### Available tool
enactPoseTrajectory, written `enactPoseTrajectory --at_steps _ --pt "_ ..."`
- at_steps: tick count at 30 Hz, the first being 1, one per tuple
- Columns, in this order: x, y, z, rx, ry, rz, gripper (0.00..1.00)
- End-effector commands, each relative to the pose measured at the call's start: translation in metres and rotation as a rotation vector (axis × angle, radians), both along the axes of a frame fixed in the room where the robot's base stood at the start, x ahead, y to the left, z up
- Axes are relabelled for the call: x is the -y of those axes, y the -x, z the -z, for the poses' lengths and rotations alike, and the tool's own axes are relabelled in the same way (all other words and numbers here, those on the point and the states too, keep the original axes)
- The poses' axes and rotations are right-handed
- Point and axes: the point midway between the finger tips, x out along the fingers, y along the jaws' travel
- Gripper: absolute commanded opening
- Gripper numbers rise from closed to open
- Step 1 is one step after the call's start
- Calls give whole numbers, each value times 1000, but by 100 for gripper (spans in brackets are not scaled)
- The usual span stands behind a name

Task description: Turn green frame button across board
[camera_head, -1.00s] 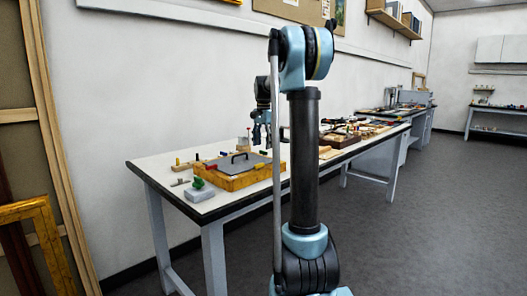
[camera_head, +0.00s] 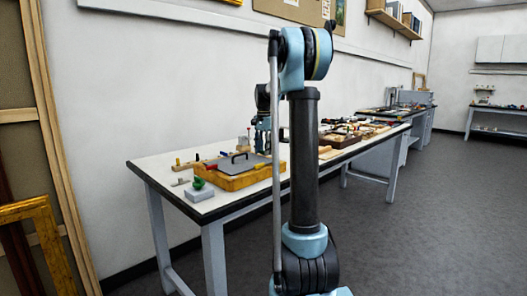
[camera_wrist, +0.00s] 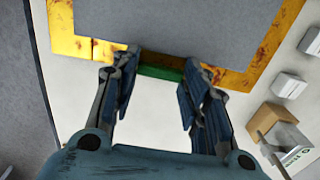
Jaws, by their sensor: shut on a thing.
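The gilt frame (camera_head: 236,183) lies on the white-topped table with a flat grey board (camera_wrist: 180,20) in it. In the wrist view the green frame button (camera_wrist: 160,72) lies lengthwise along the frame's gilt edge (camera_wrist: 105,47), between my fingertips. My gripper (camera_wrist: 161,66) is shut on this button, one finger at each end. In the head view my gripper is partly hidden behind my own arm, and I cannot make out the green button there. A dark handle (camera_head: 239,155) stands on the grey board. A red piece (camera_head: 210,166) sits at the frame's left side.
A green object on a grey block (camera_head: 200,193) stands at the table's near corner (camera_head: 195,208). In the wrist view, white blocks (camera_wrist: 288,86) and a tan box (camera_wrist: 271,116) lie right of the frame. Trays and tools (camera_head: 345,133) fill the table's far end.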

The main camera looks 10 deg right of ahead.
Motion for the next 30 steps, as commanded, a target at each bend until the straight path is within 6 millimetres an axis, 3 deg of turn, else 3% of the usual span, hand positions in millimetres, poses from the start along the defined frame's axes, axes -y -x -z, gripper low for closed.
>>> enactPoseTrajectory --at_steps 11,30 --pt "-3 -3 0 6 -1 -113 17" --pt "-4 -3 -1 7 -2 -690 18"
